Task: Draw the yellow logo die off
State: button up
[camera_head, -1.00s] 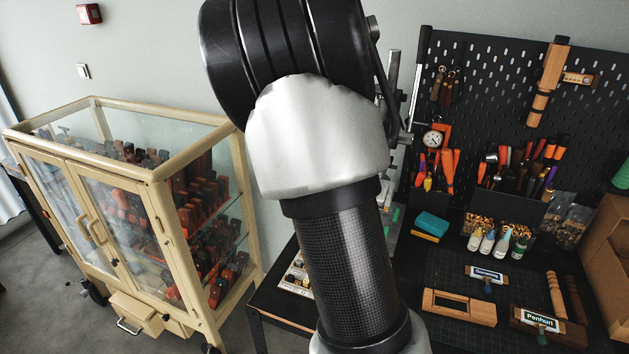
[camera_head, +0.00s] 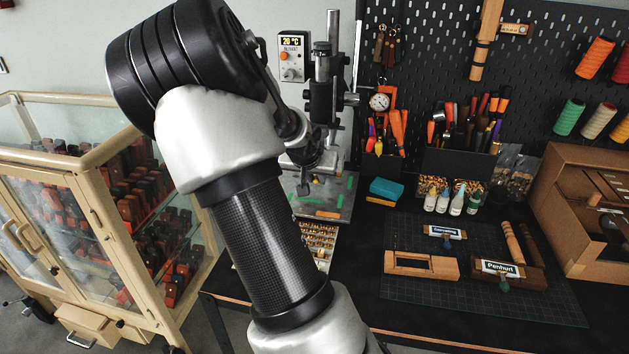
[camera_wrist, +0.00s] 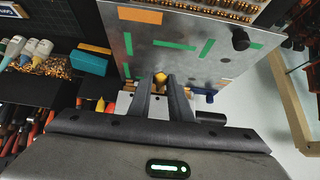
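A small yellow piece (camera_wrist: 160,77), which may be the logo die, shows between and just past my fingertips in the wrist view. My gripper (camera_wrist: 159,82) has its two dark fingers apart with a narrow gap, and the piece looks narrower than the gap. I cannot tell whether either finger touches it. In the head view my gripper (camera_head: 305,188) is low at the stamping press (camera_head: 322,95), over its metal base plate (camera_head: 335,208). A small yellowish spot shows beside it there. My arm and wrist hide part of the press.
The press controller (camera_head: 291,57) reads 20 °C. A tray of brass type (camera_head: 318,240) lies in front of the plate. A teal block (camera_head: 386,189), glue bottles (camera_head: 450,198) and wooden holders (camera_head: 421,264) stand right. A glass cabinet (camera_head: 95,190) is left.

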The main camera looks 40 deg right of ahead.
jog(key=shift+r, duration=0.2)
grip_shut()
jog(key=shift+s+a, duration=0.25)
jog(key=shift+a, duration=0.05)
jog(key=shift+s+a, duration=0.2)
jog(key=shift+a, duration=0.05)
jog(key=shift+s+a+p, duration=0.2)
jog(key=shift+a+p, duration=0.05)
jog(key=shift+p, duration=0.1)
jog(key=s+a+p, duration=0.2)
jog(key=s+a, duration=0.2)
jog(key=a, duration=0.1)
jog(key=shift+s, duration=0.25)
dwell(0.5)
jog(key=shift+a+f, duration=0.1)
jog(key=shift+a, duration=0.1)
